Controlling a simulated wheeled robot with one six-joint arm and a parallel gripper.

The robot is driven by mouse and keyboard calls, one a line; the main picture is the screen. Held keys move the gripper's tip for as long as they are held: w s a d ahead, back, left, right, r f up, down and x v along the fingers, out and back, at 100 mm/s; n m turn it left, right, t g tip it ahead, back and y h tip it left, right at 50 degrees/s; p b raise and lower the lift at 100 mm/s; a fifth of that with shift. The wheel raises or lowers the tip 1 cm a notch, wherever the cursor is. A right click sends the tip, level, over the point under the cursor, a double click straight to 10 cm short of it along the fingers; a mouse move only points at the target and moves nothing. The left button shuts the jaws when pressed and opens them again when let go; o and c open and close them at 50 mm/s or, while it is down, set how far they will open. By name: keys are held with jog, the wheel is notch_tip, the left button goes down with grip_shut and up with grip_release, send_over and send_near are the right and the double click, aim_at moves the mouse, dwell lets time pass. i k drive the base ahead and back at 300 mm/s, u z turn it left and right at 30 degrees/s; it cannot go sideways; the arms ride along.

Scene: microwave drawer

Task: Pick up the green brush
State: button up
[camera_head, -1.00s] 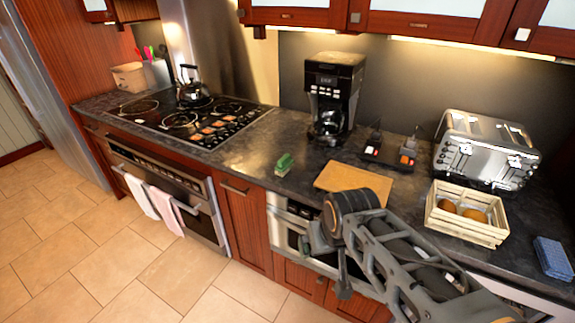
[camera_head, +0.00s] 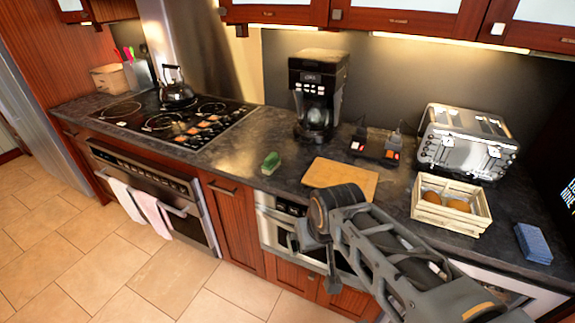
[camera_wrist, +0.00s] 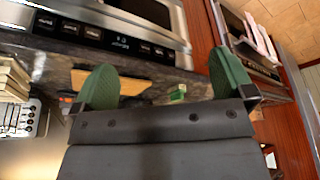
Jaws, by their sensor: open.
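The green brush (camera_head: 270,161) lies on the dark countertop left of a wooden board, near the counter's front edge. It also shows small in the wrist view (camera_wrist: 178,92), between my fingers in the picture but well beyond them. My gripper (camera_wrist: 165,80) shows its two green finger pads spread wide, with nothing between them. In the head view my gripper hangs in front of the oven drawer and cabinet, below counter height and apart from the brush. My own arm partly covers that area.
The wooden board (camera_head: 341,178) is right of the brush, with a coffee maker (camera_head: 318,92) behind. A crate (camera_head: 451,210) with round brown items, a toaster (camera_head: 467,140) and a blue sponge-like block (camera_head: 533,243) stand farther right. Bare counter and a stove (camera_head: 170,119) lie left.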

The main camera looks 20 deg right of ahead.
aim_at(271, 163)
jog(key=u, duration=0.75)
jog(key=k, duration=1)
jog(key=u, duration=1.15)
jog(key=i, duration=2.1)
jog(key=z, duration=1.25)
jog(key=i, duration=1.05)
jog(key=z, duration=1.5)
jog(key=i, duration=0.4)
jog(key=z, duration=0.25)
